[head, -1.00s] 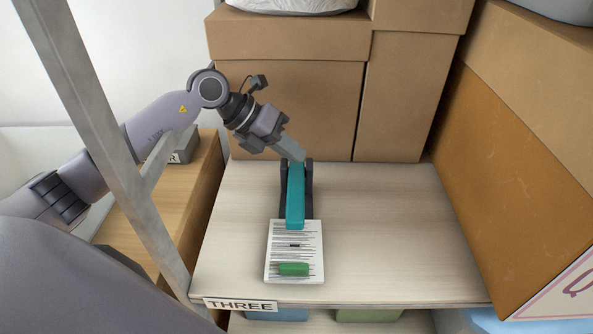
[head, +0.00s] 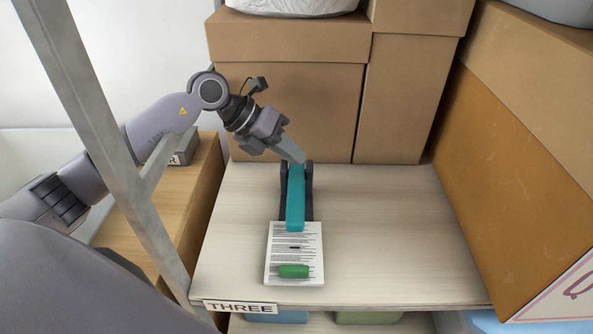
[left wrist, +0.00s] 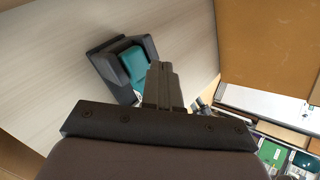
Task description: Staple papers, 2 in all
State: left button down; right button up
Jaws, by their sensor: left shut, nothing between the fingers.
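A teal stapler (head: 296,198) with a dark base stands on the shelf, its front end over the top edge of a stack of printed papers (head: 275,258). In the left wrist view the stapler's rear (left wrist: 128,65) shows just beyond the shut fingers (left wrist: 162,75). My right gripper is not in view.
The shelf board (head: 390,230) is clear to the right of the stapler. Cardboard boxes (head: 290,110) stand behind, and a large box (head: 530,170) bounds the right. A metal post (head: 110,140) rises at the left front, near a label reading THREE (head: 240,306).

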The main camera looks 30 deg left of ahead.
pick_arm(q)
jog(key=shift+f, duration=0.15)
dwell(0.6)
jog(key=shift+f, duration=0.3)
jog(key=shift+s+f+b, duration=0.25)
jog(key=shift+f+b, duration=0.5)
jog(key=shift+f, duration=0.15)
dwell(0.7)
jog(key=shift+r, duration=0.1)
jog(key=shift+w+r+p, duration=0.2)
jog(key=shift+r+p, duration=0.7)
jog(key=shift+r, duration=0.2)
jog(key=shift+r, duration=0.1)
jog(key=r+p, duration=0.2)
jog(key=r, duration=0.1)
jog(key=r+p, duration=0.1)
jog(key=r, duration=0.1)
jog(key=shift+w+a+p, duration=0.2)
jog(key=shift+w+p, duration=0.1)
jog(key=shift+p, duration=0.1)
jog(key=shift+f, duration=0.1)
dwell(0.3)
